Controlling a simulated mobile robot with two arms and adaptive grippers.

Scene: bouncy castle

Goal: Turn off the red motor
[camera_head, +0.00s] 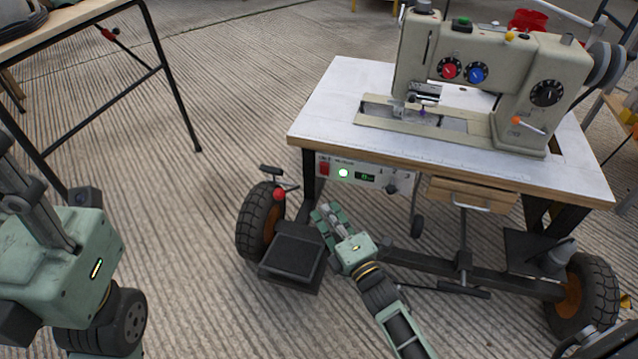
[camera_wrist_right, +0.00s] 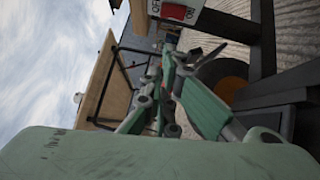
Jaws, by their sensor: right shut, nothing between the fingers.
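A control box (camera_head: 365,174) hangs under the front left edge of the sewing table. It has a red switch (camera_head: 323,168) at its left end, a lit green lamp (camera_head: 343,173), a small display and a black knob. The red switch (camera_wrist_right: 174,12) also shows at the top of the right wrist view. My right gripper (camera_head: 327,214) is shut and empty, below and apart from the box; its fingers (camera_wrist_right: 168,75) point towards the switch side in the wrist view. No red motor can be made out. My left arm shows at the left, but its gripper is not visible.
A sewing machine (camera_head: 480,75) stands on the white tabletop (camera_head: 335,100). Beneath are a black pedal (camera_head: 292,255), a wheel (camera_head: 258,220) and a red-knobbed lever (camera_head: 280,194). Another table (camera_head: 75,18) stands at the upper left. The floor between the tables is clear.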

